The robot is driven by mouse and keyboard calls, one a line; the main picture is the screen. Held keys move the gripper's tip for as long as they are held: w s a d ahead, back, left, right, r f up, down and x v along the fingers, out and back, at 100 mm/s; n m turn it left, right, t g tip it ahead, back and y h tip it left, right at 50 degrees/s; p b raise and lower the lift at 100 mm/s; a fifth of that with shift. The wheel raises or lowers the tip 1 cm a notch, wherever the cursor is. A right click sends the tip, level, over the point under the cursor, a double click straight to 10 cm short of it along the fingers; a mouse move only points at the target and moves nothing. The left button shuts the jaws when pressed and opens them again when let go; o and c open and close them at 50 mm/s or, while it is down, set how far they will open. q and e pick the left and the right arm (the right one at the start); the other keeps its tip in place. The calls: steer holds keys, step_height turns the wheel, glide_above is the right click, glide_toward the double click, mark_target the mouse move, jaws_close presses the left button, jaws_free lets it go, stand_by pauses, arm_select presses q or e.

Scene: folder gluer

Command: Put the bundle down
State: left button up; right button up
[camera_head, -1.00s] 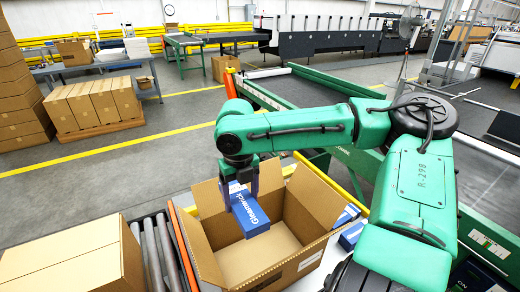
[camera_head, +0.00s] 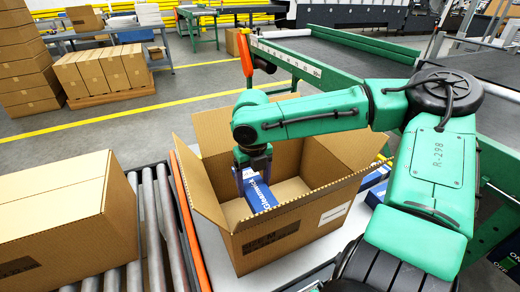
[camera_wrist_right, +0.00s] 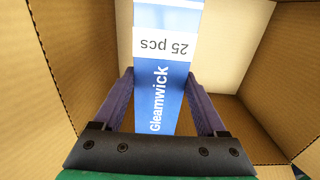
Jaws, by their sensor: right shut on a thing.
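The bundle (camera_head: 260,194) is blue with a white band and the word Gleamwick. My right gripper (camera_head: 254,180) is shut on it and holds it inside the open cardboard box (camera_head: 270,240), near the box's left side. In the right wrist view, the bundle (camera_wrist_right: 166,90) lies between the two purple fingers of my right gripper (camera_wrist_right: 164,98), and its band reads 25 pcs. The box's inner walls surround it. Whether the bundle touches the box floor cannot be told. My left gripper is not in view.
The box stands with flaps open on a pale table (camera_head: 292,270). A roller conveyor (camera_head: 160,230) with a closed carton (camera_head: 60,225) lies to its left. Other blue bundles (camera_head: 375,180) sit behind its right side. The green-framed machine (camera_head: 330,75) stands behind.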

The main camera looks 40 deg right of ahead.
mark_target(254, 196)
step_height(254, 196, down, 5)
steer(key=shift+r+b, duration=0.1)
steer(key=shift+b, duration=0.5)
step_height(254, 196, down, 10)
steer(key=b, duration=0.3)
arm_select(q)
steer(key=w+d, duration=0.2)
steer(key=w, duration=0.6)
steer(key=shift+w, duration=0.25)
arm_select(e)
steer(key=shift+f+b, duration=0.25)
steer(key=shift+b, duration=0.05)
steer(key=o, duration=1.4)
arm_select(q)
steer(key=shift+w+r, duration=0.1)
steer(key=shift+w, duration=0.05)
arm_select(e)
steer(key=shift+o, duration=0.2)
steer(key=shift+r, duration=0.15)
